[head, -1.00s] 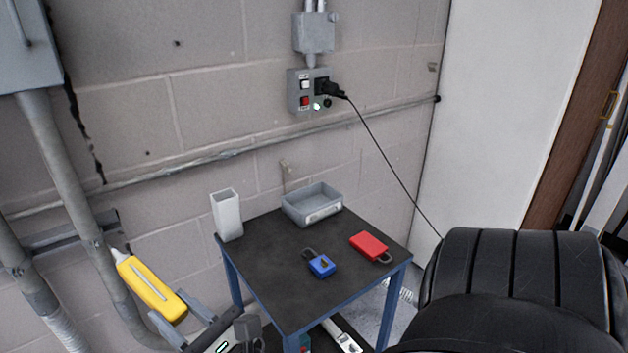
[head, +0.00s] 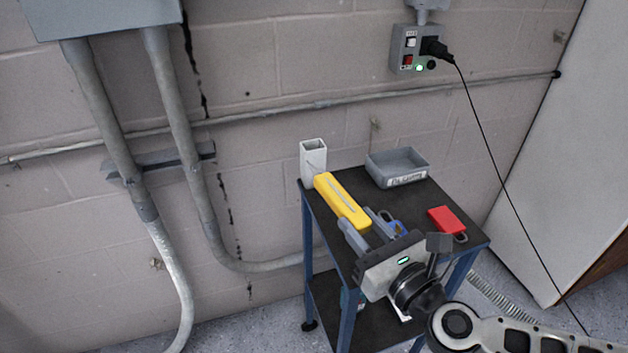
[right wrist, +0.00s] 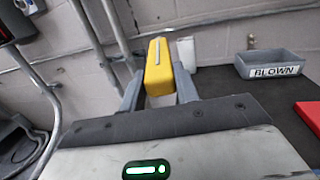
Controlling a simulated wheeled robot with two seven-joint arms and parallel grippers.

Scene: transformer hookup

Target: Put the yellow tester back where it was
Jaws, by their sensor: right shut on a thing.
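The yellow tester (head: 341,200) is held by my right gripper (head: 364,229), whose two fingers are shut on its near end. The tester points away from the gripper, toward the white upright holder (head: 313,160) on the cart's back left corner. In the right wrist view the tester (right wrist: 158,68) sits between the fingers (right wrist: 159,88), with the open-topped white holder (right wrist: 186,52) just behind it to the right. In the head view the tester's far end overlaps the holder's lower edge; I cannot tell whether they touch. My left gripper is not in view.
A wall socket box (head: 405,48) has a black plug and cable. Conduits (head: 180,150) run at left.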

